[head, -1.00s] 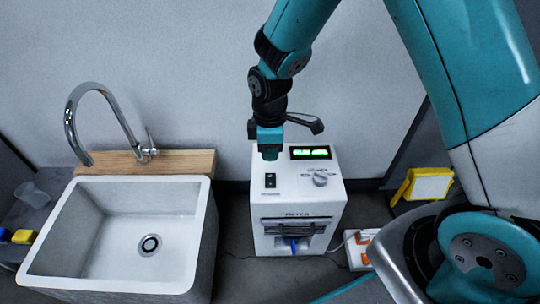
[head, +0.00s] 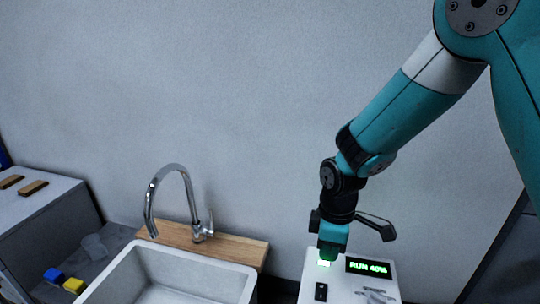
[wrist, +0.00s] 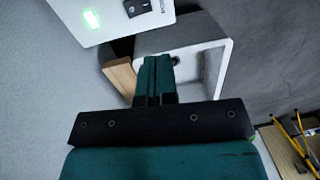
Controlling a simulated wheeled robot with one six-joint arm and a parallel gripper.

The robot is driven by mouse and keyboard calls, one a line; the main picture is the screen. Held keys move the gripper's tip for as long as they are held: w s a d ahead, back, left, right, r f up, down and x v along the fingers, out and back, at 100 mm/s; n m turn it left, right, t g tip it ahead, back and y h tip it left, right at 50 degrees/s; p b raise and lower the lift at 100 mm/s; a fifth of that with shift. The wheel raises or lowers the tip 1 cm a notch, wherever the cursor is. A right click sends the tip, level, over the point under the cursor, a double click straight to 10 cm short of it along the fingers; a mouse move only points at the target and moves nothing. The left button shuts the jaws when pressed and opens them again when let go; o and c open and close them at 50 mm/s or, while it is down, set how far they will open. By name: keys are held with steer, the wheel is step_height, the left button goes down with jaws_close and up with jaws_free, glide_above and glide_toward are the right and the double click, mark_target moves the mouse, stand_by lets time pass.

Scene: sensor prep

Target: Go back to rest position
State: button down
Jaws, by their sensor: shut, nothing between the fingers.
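My gripper (head: 330,256) is over the back left part of the top of a white machine (head: 345,285) in the head view. The machine's display reads "RUN 40%" in green, and a black switch (head: 321,291) and a knob sit on its top. In the wrist view my gripper (wrist: 155,62) has its teal fingers together, with nothing held. Part of the white machine (wrist: 108,12) shows at the top left there, with a lit green patch. The lower part of the machine is out of frame in the head view.
A white sink (head: 180,280) with a chrome faucet (head: 172,185) and wooden ledge (head: 225,243) stands left of the machine. Further left are a blue block (head: 54,275), a yellow block (head: 74,285) and a clear cup (head: 94,246). The wall above is clear.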

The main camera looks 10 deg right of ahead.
steer(key=s+a+r+m+y+p, duration=0.2)
steer(key=s+r+m+y, duration=0.3)
steer(key=s+r, duration=1.45)
step_height(320, 180, up, 32)
steer(key=w+m+h+p, duration=0.1)
steer(key=p, duration=3)
steer(key=shift+a+f+t, duration=0.2)
steer(key=shift+t, duration=0.2)
